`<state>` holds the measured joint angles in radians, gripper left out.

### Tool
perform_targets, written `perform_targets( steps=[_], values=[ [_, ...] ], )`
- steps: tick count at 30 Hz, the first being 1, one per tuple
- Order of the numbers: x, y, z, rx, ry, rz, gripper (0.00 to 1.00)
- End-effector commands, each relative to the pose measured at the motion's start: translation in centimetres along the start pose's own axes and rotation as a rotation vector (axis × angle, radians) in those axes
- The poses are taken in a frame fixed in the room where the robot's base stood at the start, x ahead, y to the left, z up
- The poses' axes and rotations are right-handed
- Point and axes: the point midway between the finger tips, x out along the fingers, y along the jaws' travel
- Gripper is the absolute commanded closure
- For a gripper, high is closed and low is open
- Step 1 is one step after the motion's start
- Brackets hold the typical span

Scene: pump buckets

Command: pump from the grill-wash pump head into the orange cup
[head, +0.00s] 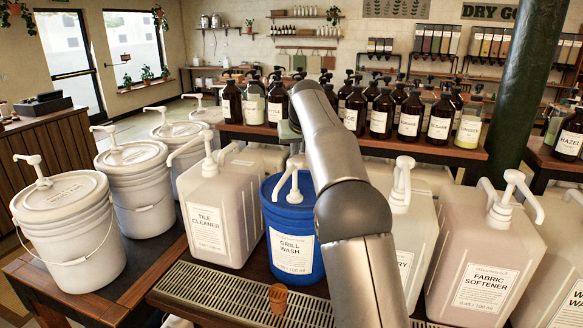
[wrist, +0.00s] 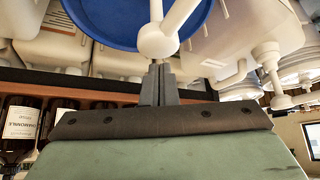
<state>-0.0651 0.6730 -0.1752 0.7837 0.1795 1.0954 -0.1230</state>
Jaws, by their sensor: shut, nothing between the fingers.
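The grill-wash container is a blue bucket (head: 287,218) with a white "GRILL WASH" label. Its white pump head (head: 293,165) stands on top with the spout toward the front. The orange cup (head: 277,297) stands upright on the drip grate in front of the bucket, in line below the spout in the picture. In the wrist view my gripper (wrist: 159,68) is shut and empty, its fingertips right at the white pump head (wrist: 157,41). I cannot tell whether they touch it. In the head view my arm hides the fingers. The cup is not in the wrist view.
A tile cleaner jug (head: 215,205) stands close left of the bucket; a white jug (head: 402,220) and a fabric softener jug (head: 485,265) stand right. White buckets (head: 72,235) are at left. Brown bottles (head: 383,115) line a shelf behind. The drip grate (head: 225,300) is otherwise clear where visible.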

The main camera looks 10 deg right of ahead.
Motion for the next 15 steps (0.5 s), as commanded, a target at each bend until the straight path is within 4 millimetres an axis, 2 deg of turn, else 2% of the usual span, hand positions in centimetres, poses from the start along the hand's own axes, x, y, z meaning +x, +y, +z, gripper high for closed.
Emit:
perform_targets(
  steps=[11,15],
  values=[
    [1.5,0.0,1.0,0.0,-0.002,-0.001,1.0],
    [1.4,0.0,1.0,0.0,-0.002,0.0,1.0]
  ],
)
